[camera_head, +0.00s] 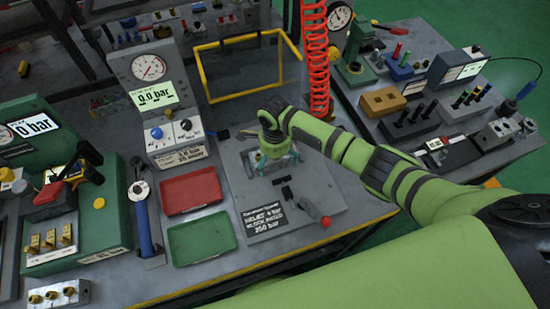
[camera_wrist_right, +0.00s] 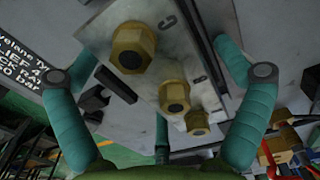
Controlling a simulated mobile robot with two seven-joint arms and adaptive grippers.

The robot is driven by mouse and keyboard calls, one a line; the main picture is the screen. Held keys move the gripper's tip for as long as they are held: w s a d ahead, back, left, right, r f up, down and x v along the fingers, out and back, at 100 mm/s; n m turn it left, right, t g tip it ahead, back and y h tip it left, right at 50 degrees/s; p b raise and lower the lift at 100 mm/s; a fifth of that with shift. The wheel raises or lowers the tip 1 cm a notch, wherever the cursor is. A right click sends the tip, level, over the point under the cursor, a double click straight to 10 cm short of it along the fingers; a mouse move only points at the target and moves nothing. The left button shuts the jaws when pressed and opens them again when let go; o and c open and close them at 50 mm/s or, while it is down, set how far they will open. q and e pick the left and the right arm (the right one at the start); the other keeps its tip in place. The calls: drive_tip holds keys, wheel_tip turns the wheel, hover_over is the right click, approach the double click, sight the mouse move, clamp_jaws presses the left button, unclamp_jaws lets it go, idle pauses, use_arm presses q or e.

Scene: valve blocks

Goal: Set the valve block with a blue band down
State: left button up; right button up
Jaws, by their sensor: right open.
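A pale grey metal valve block (camera_wrist_right: 190,65) with three brass hex fittings fills the middle of the right wrist view. No blue band shows on the faces in sight. My right gripper (camera_wrist_right: 162,74) is open, with its teal fingers spread on either side of the block. In the head view, my right gripper (camera_head: 275,159) points down over the grey fixture plate (camera_head: 318,183) on the bench, and it hides most of the block there. I cannot tell whether any finger touches the block. My left gripper is not in view.
A red-knobbed clamp lever (camera_head: 318,218) and a black label plate (camera_head: 264,222) lie in front. A red tray (camera_head: 191,191) and a green tray (camera_head: 202,238) stand empty to the left. A yellow frame (camera_head: 205,75) and a red coiled hose (camera_head: 315,60) rise behind.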

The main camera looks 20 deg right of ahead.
wheel_tip(320, 180, up, 13)
drive_tip(key=shift+b, duration=0.4)
idle(0.4)
